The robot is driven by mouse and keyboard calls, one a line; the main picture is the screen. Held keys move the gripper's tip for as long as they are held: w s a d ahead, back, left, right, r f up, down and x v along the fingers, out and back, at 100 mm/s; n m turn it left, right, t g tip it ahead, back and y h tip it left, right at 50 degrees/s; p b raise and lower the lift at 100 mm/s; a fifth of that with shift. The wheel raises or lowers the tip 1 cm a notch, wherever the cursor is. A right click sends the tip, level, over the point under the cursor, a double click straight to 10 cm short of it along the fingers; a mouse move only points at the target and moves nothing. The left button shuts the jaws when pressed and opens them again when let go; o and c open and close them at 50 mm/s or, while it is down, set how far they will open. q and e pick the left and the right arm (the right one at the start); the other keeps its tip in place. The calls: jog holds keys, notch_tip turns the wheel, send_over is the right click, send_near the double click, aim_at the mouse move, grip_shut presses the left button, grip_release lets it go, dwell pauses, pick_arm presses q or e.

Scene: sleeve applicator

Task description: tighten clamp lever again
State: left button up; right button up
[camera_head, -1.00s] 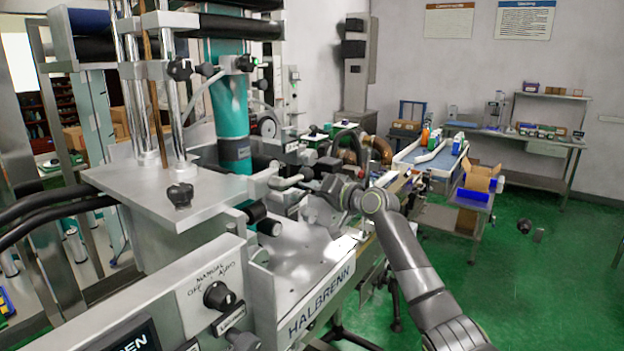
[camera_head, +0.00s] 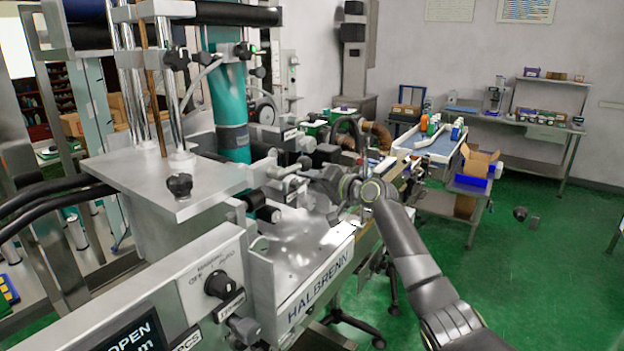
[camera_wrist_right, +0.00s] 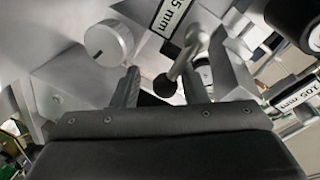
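The clamp lever (camera_wrist_right: 187,59), a grey arm with a dark ball knob at its end, shows in the right wrist view. Its ball lies between the two fingers of my right gripper (camera_wrist_right: 161,88), with a gap visible on each side. The gripper is open and not closed on the lever. In the head view my right gripper (camera_head: 324,181) reaches in from the right to the machine's metal fittings beside the teal column. The lever is too small and cluttered to make out surely there. My left gripper is not in view.
The HALBRENN machine panel (camera_head: 320,284), teal column (camera_head: 229,100) and black knob (camera_head: 180,185) crowd the left. Open green floor (camera_head: 540,280) lies on the right.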

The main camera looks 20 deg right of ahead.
jog(key=shift+a+r, duration=0.1)
jog(key=shift+s, duration=0.1)
jog(key=shift+b+v, duration=2.7)
jog(key=shift+v, duration=5.9)
